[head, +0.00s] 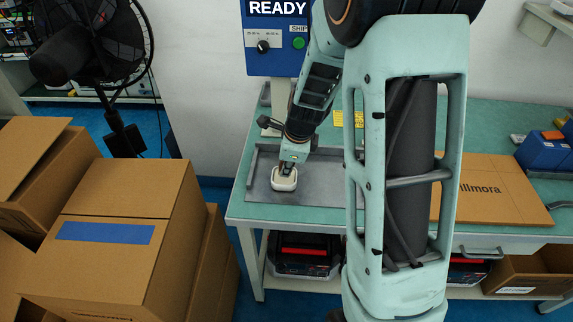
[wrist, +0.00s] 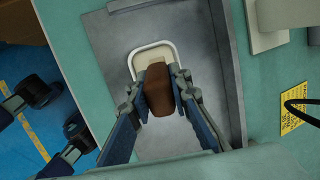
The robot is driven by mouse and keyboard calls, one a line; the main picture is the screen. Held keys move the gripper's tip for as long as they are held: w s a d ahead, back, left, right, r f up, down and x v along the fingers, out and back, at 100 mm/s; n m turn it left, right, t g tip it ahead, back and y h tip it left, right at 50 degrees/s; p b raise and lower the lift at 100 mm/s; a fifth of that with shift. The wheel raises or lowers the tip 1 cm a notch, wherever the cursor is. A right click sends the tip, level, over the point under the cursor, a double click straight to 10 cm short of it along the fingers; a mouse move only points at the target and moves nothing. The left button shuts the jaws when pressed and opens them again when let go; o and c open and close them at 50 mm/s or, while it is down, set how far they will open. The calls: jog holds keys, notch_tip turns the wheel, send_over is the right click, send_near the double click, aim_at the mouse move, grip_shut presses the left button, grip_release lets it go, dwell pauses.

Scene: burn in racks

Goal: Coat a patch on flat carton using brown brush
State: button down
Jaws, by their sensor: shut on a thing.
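My gripper (head: 287,168) points down at the left part of the green bench. In the wrist view, my gripper (wrist: 157,84) is shut on a brown block-like piece, which I take to be the brown brush (wrist: 159,96). The brush is over a small white-rimmed, beige dish (wrist: 151,50); whether it touches the inside cannot be told. The dish (head: 284,183) stands on a grey tray (head: 322,191); the brush is hardly visible in the head view. The flat carton (head: 500,190), brown with dark lettering, lies on the bench at the right, partly hidden by my arm.
A blue panel reading READY (head: 277,38) stands behind the tray. Blue bins (head: 543,151) sit at the bench's right end. Cardboard boxes (head: 112,232) are stacked at the left, with a black fan (head: 92,45) behind them. My arm covers the bench middle.

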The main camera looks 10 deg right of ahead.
jog(key=shift+f+b, duration=0.35)
jog(key=shift+f, duration=0.2)
dwell(1.1)
notch_tip(320, 180, up, 7)
jog(key=p, duration=0.6)
jog(key=shift+r+p, duration=0.1)
jog(key=shift+p, duration=0.25)
dwell(0.7)
jog(key=shift+s+r+n+y+p, duration=0.1)
jog(key=shift+s+n+y+p, duration=0.1)
jog(key=shift+n, duration=0.4)
jog(key=shift+s+r+n+y+p, duration=0.1)
jog(key=shift+s+n+y+p, duration=0.1)
jog(key=shift+n, duration=0.4)
jog(key=n, duration=0.2)
jog(key=n+g+y+p, duration=0.1)
jog(key=shift+s+a+r+n, duration=0.1)
jog(key=shift+s+r+n, duration=0.2)
jog(key=shift+s+r, duration=0.1)
jog(key=s+r+n+g+p, duration=0.4)
jog(key=r+n+g, duration=0.1)
jog(key=n, duration=1)
jog(key=shift+s+y, duration=0.4)
